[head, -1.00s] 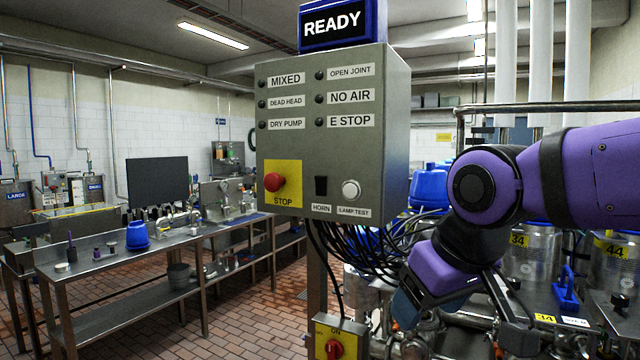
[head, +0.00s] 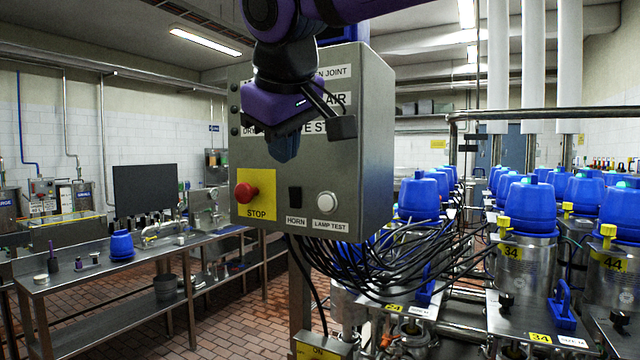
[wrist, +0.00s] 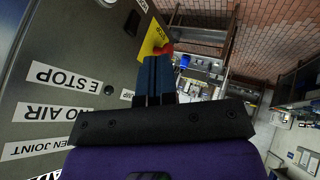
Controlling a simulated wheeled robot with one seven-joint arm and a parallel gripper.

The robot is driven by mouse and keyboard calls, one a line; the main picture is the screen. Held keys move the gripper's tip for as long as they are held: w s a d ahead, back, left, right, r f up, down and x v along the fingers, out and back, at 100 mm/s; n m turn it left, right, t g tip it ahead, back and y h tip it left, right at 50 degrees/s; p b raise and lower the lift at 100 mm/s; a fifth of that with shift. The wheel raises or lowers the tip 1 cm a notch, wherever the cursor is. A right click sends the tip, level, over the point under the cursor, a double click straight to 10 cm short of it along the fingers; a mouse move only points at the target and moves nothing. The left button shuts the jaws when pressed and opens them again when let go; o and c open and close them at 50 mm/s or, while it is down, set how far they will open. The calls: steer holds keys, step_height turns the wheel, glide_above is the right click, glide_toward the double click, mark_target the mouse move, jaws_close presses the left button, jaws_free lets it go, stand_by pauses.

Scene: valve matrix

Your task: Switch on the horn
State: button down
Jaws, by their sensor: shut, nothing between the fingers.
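The grey control box (head: 372,140) carries a small black rocker switch (head: 295,197) above a HORN label (head: 296,221), low on its front face. In the wrist view the black switch (wrist: 132,23) lies beyond my fingertips, beside the yellow STOP plate (wrist: 154,38). My gripper (head: 284,150) is shut and empty, pointing down in front of the box, above the switch and apart from it in the picture. In the wrist view my shut blue fingers (wrist: 153,78) show at centre. I cannot tell how far they are from the panel. My arm hides several upper labels.
A red stop button (head: 246,193) sits left of the switch and a white lamp test button (head: 326,202) right of it. Black cables (head: 400,262) hang below the box. Blue-capped drums (head: 520,212) stand right. A steel bench (head: 100,275) stands left.

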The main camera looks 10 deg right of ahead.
mark_target(289, 184)
steer(key=shift+w+a+r, duration=0.3)
steer(key=shift+a+r, duration=0.15)
steer(key=shift+a, duration=0.05)
steer(key=shift+f, duration=0.1)
steer(key=w+f, duration=0.2)
steer(key=w+d+f, duration=0.1)
steer(key=w+f, duration=0.1)
steer(key=w, duration=0.1)
steer(key=w+d+f, duration=0.1)
steer(key=w+f, duration=0.2)
steer(key=shift+w+f, duration=0.1)
steer(key=shift+w, duration=0.15)
steer(key=shift+w+d, duration=0.3)
steer(key=shift+w, duration=0.15)
